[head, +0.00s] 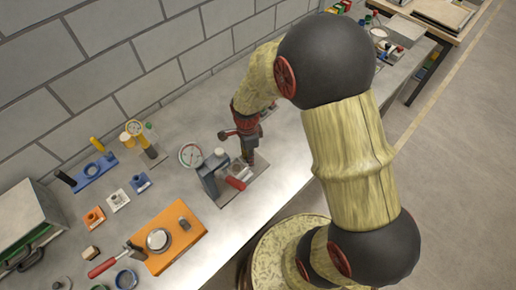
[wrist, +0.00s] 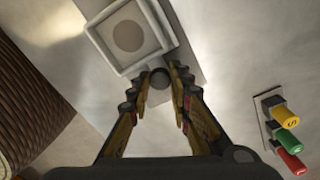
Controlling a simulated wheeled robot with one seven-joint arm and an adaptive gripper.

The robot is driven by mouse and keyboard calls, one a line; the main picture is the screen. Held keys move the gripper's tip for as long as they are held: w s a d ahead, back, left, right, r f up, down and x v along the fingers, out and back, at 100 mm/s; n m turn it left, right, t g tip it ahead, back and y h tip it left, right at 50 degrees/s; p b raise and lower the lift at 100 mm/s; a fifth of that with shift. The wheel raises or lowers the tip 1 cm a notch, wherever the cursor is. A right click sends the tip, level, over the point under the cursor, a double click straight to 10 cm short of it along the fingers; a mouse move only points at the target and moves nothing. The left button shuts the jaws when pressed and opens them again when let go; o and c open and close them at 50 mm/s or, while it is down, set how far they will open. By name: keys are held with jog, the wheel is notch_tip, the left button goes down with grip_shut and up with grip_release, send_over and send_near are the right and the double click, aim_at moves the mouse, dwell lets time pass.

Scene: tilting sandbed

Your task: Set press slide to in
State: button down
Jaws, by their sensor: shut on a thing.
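The press slide shows in the wrist view as a square, pale-rimmed tray (wrist: 165,22) with a round grey-brown disc in it. A dark round knob (wrist: 158,79) sits at its near edge. My gripper (wrist: 158,88) has its fingers closed around this knob. In the head view my gripper (head: 246,156) is low over the bench at the right of a small press with a grey frame (head: 208,183). The gripper partly hides the slide there, and how far in the slide sits is unclear.
A gauge (head: 190,155) stands behind the press. An orange board (head: 175,243) and a blue block (head: 140,182) lie to the left. Yellow, green and red levers (wrist: 285,137) stand at the right in the wrist view. A brick wall (head: 130,65) runs behind the bench.

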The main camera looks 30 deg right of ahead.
jog(key=shift+s+a, duration=0.25)
jog(key=shift+a, duration=0.75)
jog(key=c, duration=1.6)
grip_release()
jog(key=shift+r, duration=0.1)
jog(key=r, duration=1.1)
jog(key=shift+w+r, duration=0.2)
jog(key=shift+r, duration=0.2)
